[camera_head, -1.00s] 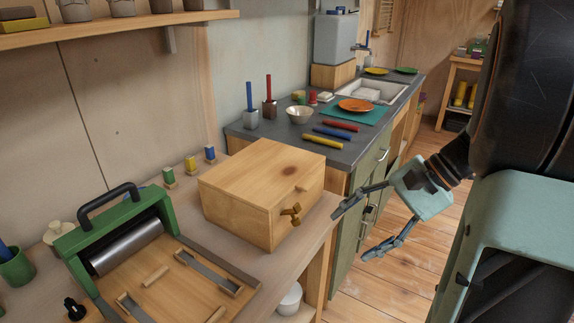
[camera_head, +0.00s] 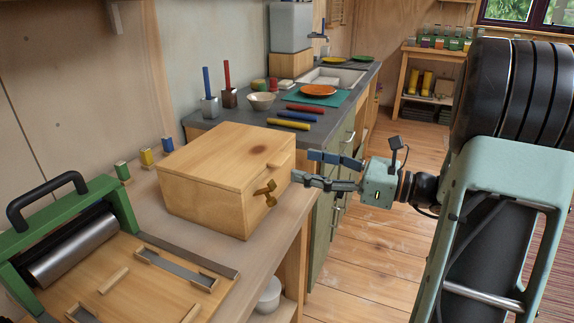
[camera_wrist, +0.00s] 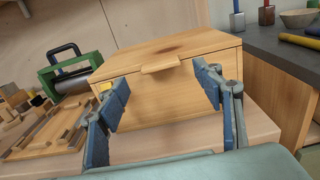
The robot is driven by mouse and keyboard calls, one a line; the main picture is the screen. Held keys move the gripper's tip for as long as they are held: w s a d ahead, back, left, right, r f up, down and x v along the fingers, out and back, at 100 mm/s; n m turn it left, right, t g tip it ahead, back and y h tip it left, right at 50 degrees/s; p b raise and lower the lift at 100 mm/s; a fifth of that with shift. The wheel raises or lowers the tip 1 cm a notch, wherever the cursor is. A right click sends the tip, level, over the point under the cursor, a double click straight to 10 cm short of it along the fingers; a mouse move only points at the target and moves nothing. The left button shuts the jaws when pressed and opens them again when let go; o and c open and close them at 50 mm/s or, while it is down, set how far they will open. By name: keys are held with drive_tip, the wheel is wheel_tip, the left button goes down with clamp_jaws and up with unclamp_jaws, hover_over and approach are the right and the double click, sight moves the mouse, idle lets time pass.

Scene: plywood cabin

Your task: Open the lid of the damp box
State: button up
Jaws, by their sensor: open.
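The damp box (camera_head: 215,195) is a pale wooden box on the workbench, its lid (camera_head: 225,155) lying flat and closed. A small wooden tab (camera_wrist: 161,64) juts from the lid's front edge; it also shows in the head view (camera_head: 279,167). A brass-coloured latch-like piece (camera_head: 266,193) is on the front face. My gripper (camera_head: 302,166) is open and empty, just right of the box in the head view and facing its front. In the wrist view my gripper (camera_wrist: 161,80) has one finger on each side of the tab, apparently not touching it. The left finger partly hides the front.
A green roller press (camera_head: 75,245) stands left of the box on the bench (camera_head: 180,240). A dark counter (camera_head: 245,125) with a bowl, rolls and plate lies beyond. The floor (camera_head: 380,240) right of the bench is clear.

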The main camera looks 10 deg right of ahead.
sight(286, 160)
drive_tip(key=b+x, duration=0.1)
drive_tip(key=x, duration=0.4)
drive_tip(key=shift+w+a, duration=0.2)
drive_tip(key=shift+a, duration=0.15)
drive_tip(key=shift+c, duration=0.7)
clamp_jaws()
